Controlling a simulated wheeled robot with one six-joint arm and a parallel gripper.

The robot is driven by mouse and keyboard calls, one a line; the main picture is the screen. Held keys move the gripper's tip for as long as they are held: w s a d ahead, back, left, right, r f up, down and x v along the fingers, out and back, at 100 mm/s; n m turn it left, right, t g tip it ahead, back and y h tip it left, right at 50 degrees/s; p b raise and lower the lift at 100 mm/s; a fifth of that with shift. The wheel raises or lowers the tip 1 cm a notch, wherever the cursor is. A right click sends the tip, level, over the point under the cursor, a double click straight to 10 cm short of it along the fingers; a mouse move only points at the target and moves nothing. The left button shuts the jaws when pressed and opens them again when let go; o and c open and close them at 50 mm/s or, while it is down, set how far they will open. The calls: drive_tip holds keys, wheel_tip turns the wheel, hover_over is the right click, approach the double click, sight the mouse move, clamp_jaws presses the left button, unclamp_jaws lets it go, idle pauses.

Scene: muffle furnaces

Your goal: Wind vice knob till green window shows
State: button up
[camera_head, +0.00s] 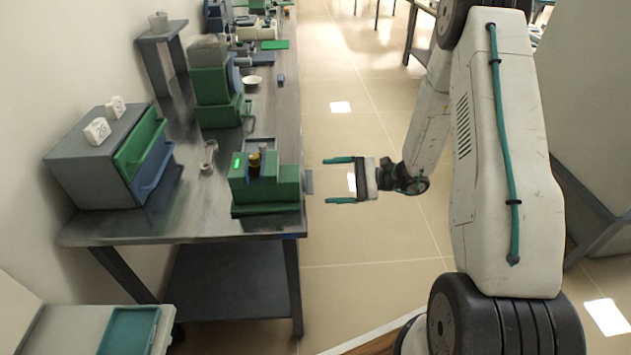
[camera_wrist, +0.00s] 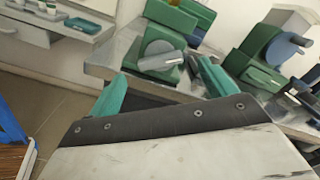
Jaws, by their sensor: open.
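The green vice (camera_head: 265,190) stands at the right edge of the steel bench, with a dark and a gold cylinder on top. A small bright green patch (camera_head: 237,161) shows on its upper left; I cannot tell whether it is the window. A grey part of the knob (camera_head: 309,182) sticks out on the vice's right side.
On the bench (camera_head: 205,222) stand a grey drawer cabinet (camera_head: 85,165) with open green and blue drawers, a small metal part (camera_head: 208,157), and a taller green machine (camera_head: 215,90) behind the vice. The tiled floor (camera_head: 350,240) right of the bench is clear.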

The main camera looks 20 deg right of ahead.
drive_tip(key=x, duration=0.5)
drive_tip(key=shift+a, duration=0.1)
drive_tip(key=c, duration=1)
drive_tip(key=shift+m, duration=1.4)
drive_tip(key=o, duration=1)
drive_tip(key=v, duration=0.7)
drive_tip(key=shift+d, duration=0.4)
